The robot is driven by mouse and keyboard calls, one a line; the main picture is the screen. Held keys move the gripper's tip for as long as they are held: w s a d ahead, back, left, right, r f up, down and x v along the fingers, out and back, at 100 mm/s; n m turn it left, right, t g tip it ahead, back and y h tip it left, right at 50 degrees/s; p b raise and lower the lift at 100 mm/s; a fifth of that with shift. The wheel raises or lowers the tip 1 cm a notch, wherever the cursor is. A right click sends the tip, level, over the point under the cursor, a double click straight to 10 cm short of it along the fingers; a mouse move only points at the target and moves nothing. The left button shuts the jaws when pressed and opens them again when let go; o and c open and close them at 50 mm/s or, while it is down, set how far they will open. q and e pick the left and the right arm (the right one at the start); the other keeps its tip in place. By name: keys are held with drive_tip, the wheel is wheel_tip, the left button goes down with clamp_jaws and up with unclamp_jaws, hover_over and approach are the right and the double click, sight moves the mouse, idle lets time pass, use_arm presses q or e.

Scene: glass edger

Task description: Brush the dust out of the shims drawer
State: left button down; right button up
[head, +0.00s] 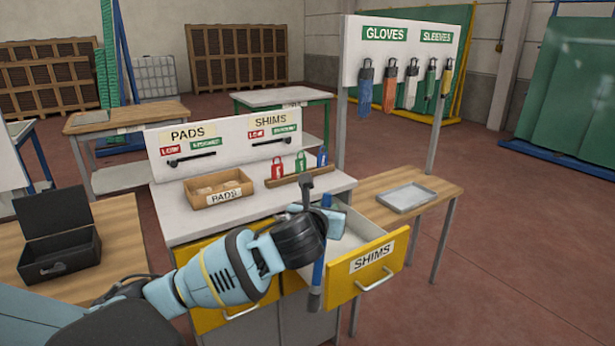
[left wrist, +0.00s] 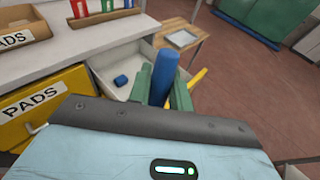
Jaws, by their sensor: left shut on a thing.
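The shims drawer (head: 372,262) is yellow with a SHIMS label and stands pulled open, its pale inside partly hidden by my left arm. No dust can be made out. My left gripper (head: 325,218) is by the drawer's left side, shut on the blue handle of a tool, likely the brush (head: 318,268). The brush is near upright, its grey lower end in front of the drawer. Its handle (left wrist: 163,76) stands between the green fingers. My right gripper is out of view.
A PADS tray (head: 218,201) and several coloured tags stand on the cabinet top. The yellow pads drawer (left wrist: 45,105) is left of the shims drawer. A grey tray (head: 406,198) lies on the right wooden table. A black open case (head: 60,262) stands at left.

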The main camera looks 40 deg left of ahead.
use_arm(q)
drive_tip(key=s+d+f+m+h, duration=0.1)
drive_tip(key=s+d+f+h, duration=0.1)
drive_tip(key=d, duration=0.4)
drive_tip(key=s+d+f+m+h, duration=0.2)
drive_tip(key=s+d+f, duration=0.3)
drive_tip(key=d+f, duration=0.1)
drive_tip(key=shift+s+d+f+t+h, duration=0.25)
drive_tip(key=shift+d+f+t+h, duration=0.1)
drive_tip(key=shift+d, duration=0.15)
